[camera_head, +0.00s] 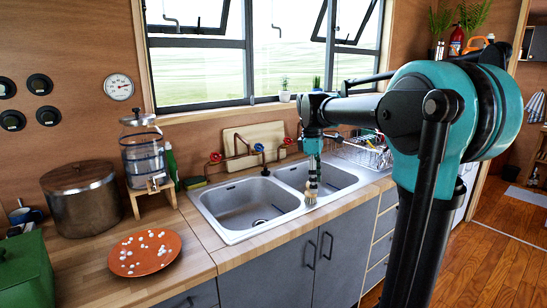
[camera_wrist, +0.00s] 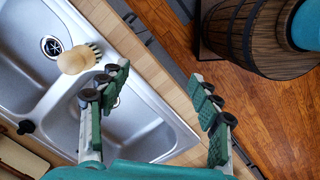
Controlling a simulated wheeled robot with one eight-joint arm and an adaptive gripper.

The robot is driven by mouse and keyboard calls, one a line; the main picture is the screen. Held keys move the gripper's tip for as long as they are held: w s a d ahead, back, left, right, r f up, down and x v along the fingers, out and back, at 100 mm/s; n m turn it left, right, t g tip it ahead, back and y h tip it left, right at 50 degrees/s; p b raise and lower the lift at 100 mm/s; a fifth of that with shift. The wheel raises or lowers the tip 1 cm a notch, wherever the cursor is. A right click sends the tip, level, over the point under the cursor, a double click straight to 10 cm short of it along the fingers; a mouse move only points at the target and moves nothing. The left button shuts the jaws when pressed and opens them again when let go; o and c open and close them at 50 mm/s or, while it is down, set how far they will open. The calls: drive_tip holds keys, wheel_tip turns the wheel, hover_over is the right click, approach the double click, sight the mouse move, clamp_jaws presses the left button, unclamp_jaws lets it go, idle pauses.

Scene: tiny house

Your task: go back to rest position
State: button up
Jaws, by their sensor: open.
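My gripper (camera_wrist: 158,74) is open in the wrist view, its two green-padded fingers spread wide with nothing between them. In the head view my gripper (camera_head: 312,150) hangs down from the raised arm, over the front edge of the double sink (camera_head: 240,236). A small tan wooden brush (camera_wrist: 78,59) with bristles lies by the sink, outside the left finger in the wrist view. It also shows in the head view (camera_head: 310,197), just below the gripper; whether they touch is hard to tell there.
An orange plate (camera_head: 145,252) with white bits, a metal pot (camera_head: 92,200) and a glass dispenser (camera_head: 143,155) stand on the left counter. A wooden barrel (camera_wrist: 250,32) stands on the floor. Open wooden floor (camera_head: 500,262) lies at right.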

drive_tip(key=s+d+f+m+t, duration=0.2)
drive_tip(key=s+f+m, duration=0.5)
drive_tip(key=s+f, duration=0.3)
drive_tip(key=s+d+f+m+t+y, duration=0.1)
drive_tip(key=s+d+f+m+t, duration=0.1)
drive_tip(key=s+f+m, duration=0.5)
drive_tip(key=s+d+f, duration=0.1)
drive_tip(key=s+f, duration=0.2)
drive_tip(key=f, duration=0.3)
drive_tip(key=shift+s+d+f, duration=0.15)
drive_tip(key=shift+s+f, duration=0.15)
drive_tip(key=shift+f, duration=0.05)
